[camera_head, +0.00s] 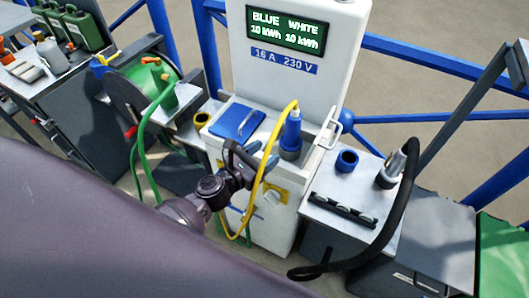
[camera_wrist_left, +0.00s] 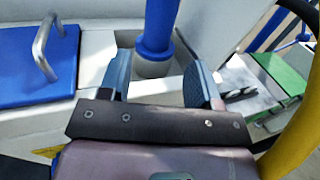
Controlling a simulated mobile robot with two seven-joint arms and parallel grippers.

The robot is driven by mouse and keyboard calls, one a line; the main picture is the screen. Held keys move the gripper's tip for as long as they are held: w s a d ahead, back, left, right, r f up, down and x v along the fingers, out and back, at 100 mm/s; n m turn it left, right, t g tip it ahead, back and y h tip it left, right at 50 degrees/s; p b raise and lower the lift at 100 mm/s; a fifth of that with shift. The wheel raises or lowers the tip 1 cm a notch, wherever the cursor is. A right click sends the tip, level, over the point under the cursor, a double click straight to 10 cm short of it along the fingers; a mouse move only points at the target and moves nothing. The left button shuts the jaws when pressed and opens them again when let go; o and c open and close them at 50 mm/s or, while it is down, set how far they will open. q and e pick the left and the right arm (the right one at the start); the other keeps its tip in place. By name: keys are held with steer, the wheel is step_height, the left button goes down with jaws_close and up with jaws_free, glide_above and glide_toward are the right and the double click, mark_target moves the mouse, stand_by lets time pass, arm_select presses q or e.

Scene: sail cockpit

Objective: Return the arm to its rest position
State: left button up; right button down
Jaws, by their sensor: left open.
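My left gripper (camera_head: 254,152) is in front of the white power pedestal (camera_head: 290,45) in the head view, open with nothing between its fingers. In the left wrist view its two fingers (camera_wrist_left: 160,85) are spread apart. A blue plug (camera_head: 291,130) stands upright on the pedestal's ledge, just beyond and right of the gripper. In the wrist view the blue plug (camera_wrist_left: 159,25) shows beyond the gap between the fingers. A yellow cable (camera_head: 264,170) loops from the plug's top down past the gripper. My right gripper is not in view.
A blue lid with a handle (camera_head: 237,121) lies left of the plug. A green hose reel (camera_head: 143,90) stands further left. A grey box (camera_head: 325,190) with a blue ring (camera_head: 347,161) and a black hose (camera_head: 401,205) is at right. Blue rails (camera_head: 440,65) run behind.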

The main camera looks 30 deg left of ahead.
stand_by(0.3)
arm_select(q)
steer(key=shift+s+f+m, duration=0.25)
steer(key=shift+s+m, duration=0.1)
steer(key=shift+m, duration=0.45)
steer(key=s+a+f+m+g+y, duration=0.2)
steer(key=s+f+m, duration=0.3)
steer(key=m, duration=1)
steer(key=s+a+f+m+g+y, duration=0.3)
steer(key=s+m, duration=0.7)
steer(key=m, duration=0.6)
steer(key=shift+s+a+f+y, duration=0.3)
steer(key=shift+a+f+y, duration=0.4)
steer(key=shift+a+f, duration=0.2)
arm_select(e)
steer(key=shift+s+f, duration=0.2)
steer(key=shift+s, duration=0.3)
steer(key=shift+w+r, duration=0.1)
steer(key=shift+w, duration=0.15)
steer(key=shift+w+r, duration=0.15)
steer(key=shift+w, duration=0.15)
arm_select(q)
steer(key=shift+g, duration=0.3)
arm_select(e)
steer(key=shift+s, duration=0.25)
